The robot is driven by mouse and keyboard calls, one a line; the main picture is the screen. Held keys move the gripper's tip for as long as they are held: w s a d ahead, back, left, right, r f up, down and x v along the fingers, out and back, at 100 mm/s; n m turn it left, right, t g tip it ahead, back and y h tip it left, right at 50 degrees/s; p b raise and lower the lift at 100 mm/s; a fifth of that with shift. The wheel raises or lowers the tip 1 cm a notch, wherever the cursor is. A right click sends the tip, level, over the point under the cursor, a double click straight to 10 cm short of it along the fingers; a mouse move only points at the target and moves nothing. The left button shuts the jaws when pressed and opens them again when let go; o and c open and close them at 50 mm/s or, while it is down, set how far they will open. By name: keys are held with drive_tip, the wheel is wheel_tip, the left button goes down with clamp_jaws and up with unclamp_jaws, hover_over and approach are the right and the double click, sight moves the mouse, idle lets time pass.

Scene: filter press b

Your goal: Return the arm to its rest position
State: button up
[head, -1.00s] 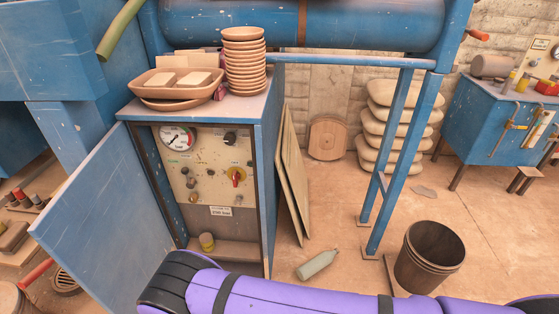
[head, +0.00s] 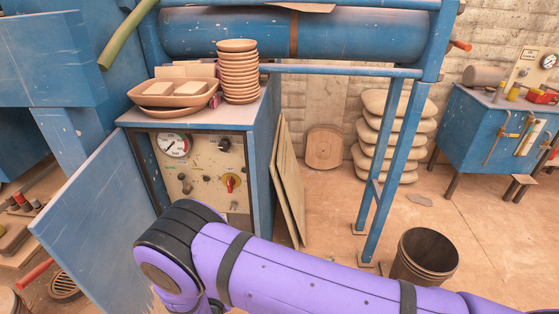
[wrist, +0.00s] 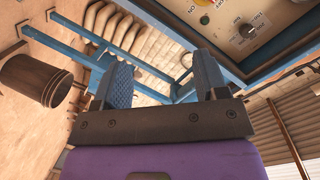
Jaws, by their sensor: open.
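My purple arm (head: 290,270) crosses the bottom of the head view, in front of the open blue cabinet. My gripper is hidden in the head view. In the wrist view my gripper (wrist: 162,82) shows two blue textured fingers, wide apart with nothing between them. Beyond the fingers are blue frame bars, and the cabinet's control panel (wrist: 232,22) is at the upper right. In the head view the control panel (head: 205,172) shows a gauge, knobs and a red-and-yellow switch. My arm hides the cabinet's lower part.
The open cabinet door (head: 95,225) stands at the left. Stacked bowls (head: 238,75) and a tray (head: 160,100) sit on the cabinet top. A dark bucket (head: 425,258) stands on the floor at right, near the blue frame post (head: 395,165).

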drive_tip(key=w+r+g+y, duration=0.1)
drive_tip(key=w+r, duration=0.4)
drive_tip(key=r, duration=0.3)
drive_tip(key=w+d+r+n+g+y, duration=0.1)
drive_tip(key=w+r+g, duration=0.1)
drive_tip(key=w+r, duration=0.45)
drive_tip(key=w+r+g+y, duration=0.1)
drive_tip(key=w+r, duration=0.2)
drive_tip(key=r, duration=0.6)
drive_tip(key=w+d+r+n+g+y, duration=0.1)
drive_tip(key=d+r+n, duration=0.1)
drive_tip(key=d+r, duration=0.7)
drive_tip(key=w+d+r+n+g+y, duration=0.1)
drive_tip(key=d+r, duration=0.3)
drive_tip(key=r, duration=0.8)
drive_tip(key=s+d+r+n+g, duration=0.1)
drive_tip(key=s+d+r+n, duration=0.1)
drive_tip(key=s+d+r, duration=0.65)
drive_tip(key=s+d+r+n+g, duration=0.15)
drive_tip(key=s+d+r, duration=0.3)
drive_tip(key=d, duration=0.65)
drive_tip(key=s+d+n+g+h, duration=0.1)
drive_tip(key=s+d+h, duration=0.1)
drive_tip(key=s+d, duration=0.5)
drive_tip(key=s+d+r+n+g+h, duration=0.1)
drive_tip(key=s+d+n, duration=0.1)
drive_tip(key=s+d, duration=0.6)
drive_tip(key=s, duration=0.6)
drive_tip(key=shift+h, duration=0.4)
